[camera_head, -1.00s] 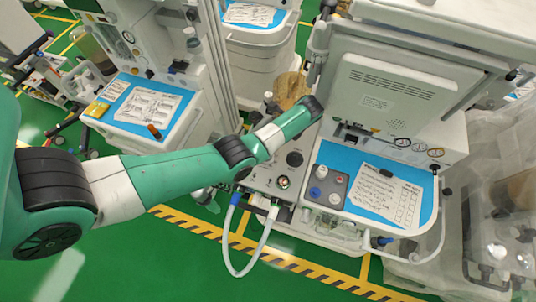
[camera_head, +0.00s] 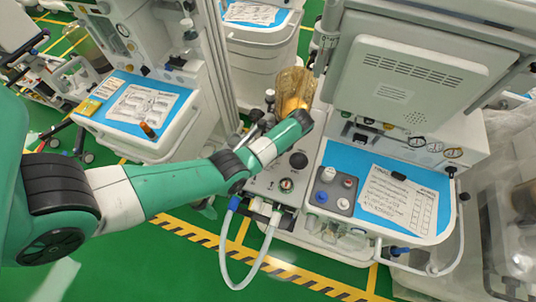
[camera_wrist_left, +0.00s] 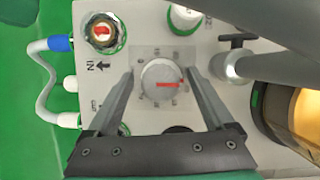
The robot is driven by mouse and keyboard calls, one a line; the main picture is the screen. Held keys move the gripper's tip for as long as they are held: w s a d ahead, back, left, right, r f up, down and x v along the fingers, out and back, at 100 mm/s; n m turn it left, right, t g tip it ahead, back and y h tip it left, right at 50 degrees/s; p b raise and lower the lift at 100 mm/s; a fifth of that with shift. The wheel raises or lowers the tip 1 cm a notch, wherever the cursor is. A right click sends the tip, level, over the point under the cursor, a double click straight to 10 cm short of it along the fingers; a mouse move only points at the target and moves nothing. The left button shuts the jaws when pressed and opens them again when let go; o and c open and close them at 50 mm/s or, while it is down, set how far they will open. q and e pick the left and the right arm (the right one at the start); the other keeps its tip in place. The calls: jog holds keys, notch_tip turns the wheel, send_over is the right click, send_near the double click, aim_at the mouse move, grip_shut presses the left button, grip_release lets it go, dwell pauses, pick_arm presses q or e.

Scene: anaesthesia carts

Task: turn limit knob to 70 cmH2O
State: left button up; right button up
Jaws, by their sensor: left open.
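The limit knob (camera_wrist_left: 161,84) is a round light-grey dial with a red pointer line on a pale, marked plate, seen in the left wrist view. The pointer points right in that view. My left gripper (camera_wrist_left: 159,82) is open, with one finger on each side of the knob. A gap shows between at least the left finger and the knob; contact on the right is hard to tell. In the head view my left arm (camera_head: 210,175) reaches over the cart's left panel and hides the knob and fingertips. My right gripper is not in view.
Close by are a canister (camera_wrist_left: 302,115), a grey post with a black T-handle (camera_wrist_left: 235,60), a white knob (camera_wrist_left: 184,18) and a brass port (camera_wrist_left: 103,33). A white hose (camera_head: 235,270) loops below the panel. A blue worktop (camera_head: 345,165) lies to the right.

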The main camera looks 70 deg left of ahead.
pick_arm(q)
jog(key=shift+s+a+f, duration=0.1)
jog(key=shift+f, duration=0.25)
